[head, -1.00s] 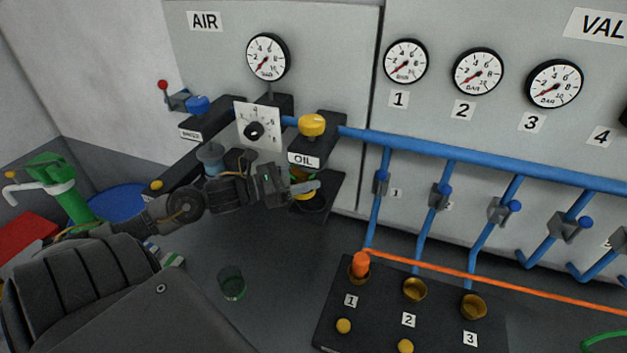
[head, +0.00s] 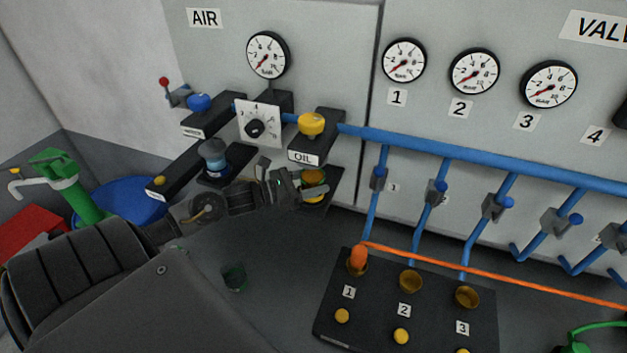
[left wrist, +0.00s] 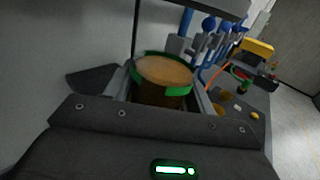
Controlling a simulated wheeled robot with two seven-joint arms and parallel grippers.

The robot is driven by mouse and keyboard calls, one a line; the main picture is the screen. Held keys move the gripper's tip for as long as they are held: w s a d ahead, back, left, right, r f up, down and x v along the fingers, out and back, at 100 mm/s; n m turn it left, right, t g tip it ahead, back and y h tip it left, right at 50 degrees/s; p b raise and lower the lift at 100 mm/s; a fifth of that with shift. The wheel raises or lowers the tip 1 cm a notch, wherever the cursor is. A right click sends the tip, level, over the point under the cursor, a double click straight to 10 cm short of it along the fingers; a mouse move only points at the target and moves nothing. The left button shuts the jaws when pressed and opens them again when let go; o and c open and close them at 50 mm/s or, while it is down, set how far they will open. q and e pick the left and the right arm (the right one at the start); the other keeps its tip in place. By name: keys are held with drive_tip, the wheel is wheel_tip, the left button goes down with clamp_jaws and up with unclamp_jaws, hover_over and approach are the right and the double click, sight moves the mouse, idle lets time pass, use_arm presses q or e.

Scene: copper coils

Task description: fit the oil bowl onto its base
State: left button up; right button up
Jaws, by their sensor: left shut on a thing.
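The oil bowl (head: 313,177), an amber cup, sits between the fingers of my left gripper (head: 308,191), which is shut on it. In the left wrist view the bowl (left wrist: 163,75) stands between the jaws, with an amber top and green pieces around its rim. The base is the black block labelled OIL (head: 309,151), with a yellow knob on top, fixed to the wall pipe. In the head view the bowl is just below this block. I cannot tell whether they touch. The fingers hide part of the bowl. My right gripper is not in view.
A blue-tinted bowl unit (head: 213,157) stands left of the OIL block, near a dial plate (head: 257,125). A dark green cup (head: 234,277) stands on the grey bench. A black numbered panel (head: 380,310) with an orange hose is at the right front. Bench between them is clear.

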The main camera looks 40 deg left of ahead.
use_arm(q)
drive_tip(key=shift+f+b, duration=0.4)
drive_tip(key=shift+b, duration=0.05)
drive_tip(key=o, duration=1.2)
drive_tip(key=shift+r, duration=0.1)
drive_tip(key=shift+o, duration=0.2)
drive_tip(key=shift+r+p, duration=0.4)
drive_tip(key=shift+p, duration=0.15)
drive_tip(key=shift+s+a+f, duration=0.2)
drive_tip(key=shift+s+f, duration=0.05)
drive_tip(key=shift+f, duration=0.05)
drive_tip(key=b+v, duration=0.3)
drive_tip(key=v, duration=0.8)
drive_tip(key=shift+s+r+b, duration=0.2)
drive_tip(key=shift+b, duration=0.15)
